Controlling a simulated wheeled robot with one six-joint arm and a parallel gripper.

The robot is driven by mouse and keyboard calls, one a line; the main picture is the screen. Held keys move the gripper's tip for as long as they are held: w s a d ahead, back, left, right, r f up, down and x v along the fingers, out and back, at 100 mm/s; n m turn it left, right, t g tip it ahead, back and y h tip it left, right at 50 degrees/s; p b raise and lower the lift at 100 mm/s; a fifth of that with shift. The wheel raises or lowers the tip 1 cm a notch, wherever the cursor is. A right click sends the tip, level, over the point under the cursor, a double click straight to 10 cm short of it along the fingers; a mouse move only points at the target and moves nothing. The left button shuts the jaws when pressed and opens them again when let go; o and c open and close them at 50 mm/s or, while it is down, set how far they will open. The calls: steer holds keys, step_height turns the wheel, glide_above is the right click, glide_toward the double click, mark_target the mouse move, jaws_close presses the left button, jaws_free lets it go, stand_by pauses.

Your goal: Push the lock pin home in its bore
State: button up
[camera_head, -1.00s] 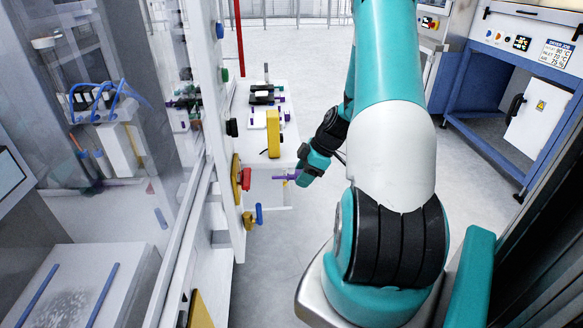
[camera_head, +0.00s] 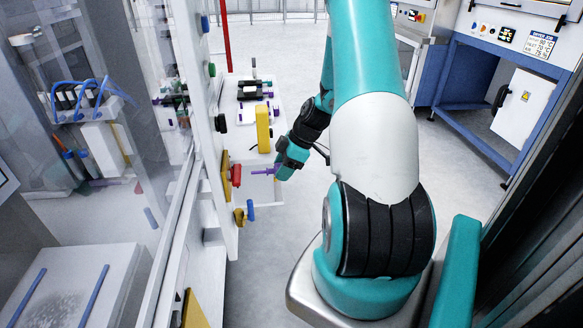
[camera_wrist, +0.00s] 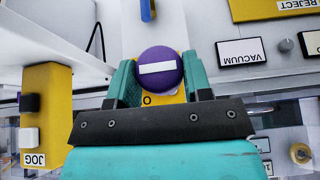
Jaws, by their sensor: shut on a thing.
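The lock pin shows in the wrist view as a round purple head (camera_wrist: 160,70) with a white bar across it. It sits between the two teal fingers of my gripper (camera_wrist: 160,88), which is shut on it. In the head view my gripper (camera_head: 281,170) is beside the panel side, with a short purple length of the pin (camera_head: 264,172) reaching left from it. A yellow plate with a letter (camera_wrist: 147,99) shows below the head in the wrist view. The bore is hidden, and I cannot tell how deep the pin sits.
A red knob (camera_head: 236,175) on a yellow plate and a blue-handled yellow fitting (camera_head: 240,216) stick out from the panel. A yellow box (camera_head: 263,128) stands near a white bench. The wrist view shows a VACUUM label (camera_wrist: 242,53) and a yellow JOG box (camera_wrist: 45,110).

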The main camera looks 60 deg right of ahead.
steer(key=shift+w+a, duration=0.55)
steer(key=shift+w, duration=0.1)
steer(key=shift+w+a+b, duration=0.35)
steer(key=shift+w+a, duration=1.4)
steer(key=shift+w, duration=0.3)
stand_by(1.8)
steer(key=o, duration=1.1)
steer(key=v, duration=1.7)
steer(key=shift+s+r, duration=0.1)
steer(key=shift+r, duration=0.1)
